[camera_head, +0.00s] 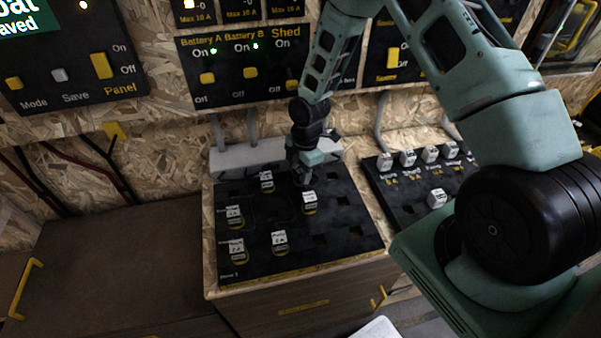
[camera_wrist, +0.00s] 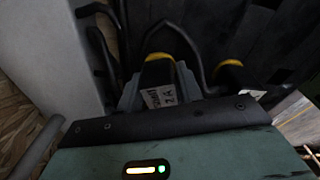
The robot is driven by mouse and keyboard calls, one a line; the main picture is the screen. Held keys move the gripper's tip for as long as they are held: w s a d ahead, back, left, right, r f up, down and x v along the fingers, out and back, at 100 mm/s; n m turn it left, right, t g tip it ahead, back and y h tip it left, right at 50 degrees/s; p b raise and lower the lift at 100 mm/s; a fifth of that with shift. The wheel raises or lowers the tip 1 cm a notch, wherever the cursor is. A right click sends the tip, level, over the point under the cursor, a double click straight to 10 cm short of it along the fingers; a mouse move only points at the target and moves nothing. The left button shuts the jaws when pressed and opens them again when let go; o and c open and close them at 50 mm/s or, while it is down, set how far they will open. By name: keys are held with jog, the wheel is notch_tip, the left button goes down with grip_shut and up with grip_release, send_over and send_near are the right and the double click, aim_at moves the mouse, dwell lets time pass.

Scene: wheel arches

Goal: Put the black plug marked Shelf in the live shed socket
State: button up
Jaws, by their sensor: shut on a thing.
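My gripper (camera_head: 303,178) is over the back middle of the left black socket board (camera_head: 345,212). In the wrist view my gripper (camera_wrist: 160,92) is shut on a dark plug (camera_wrist: 157,72) with a yellow ring and a white tag. The tag seems to read Shelf 2 A, but it is blurred. In the head view a tagged plug (camera_head: 309,203) stands right at the fingertips and looks like the held one. I cannot tell whether it is fully in a socket. The board's small socket labels are too blurred to tell which is the shed socket.
Other tagged plugs (camera_head: 267,182), (camera_head: 235,217), (camera_head: 279,242), (camera_head: 237,251) stand on the same board. Another plug (camera_wrist: 229,68) is close beside the held one. A second board (camera_head: 400,190) at right carries several white-tagged plugs. A switch panel (camera_head: 245,70) hangs on the wall behind.

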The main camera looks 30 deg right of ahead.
jog(key=shift+f, duration=0.1)
dwell(0.3)
jog(key=o, duration=1.5)
jog(key=shift+o, duration=0.2)
notch_tip(320, 180, up, 9)
jog(key=p, duration=0.7)
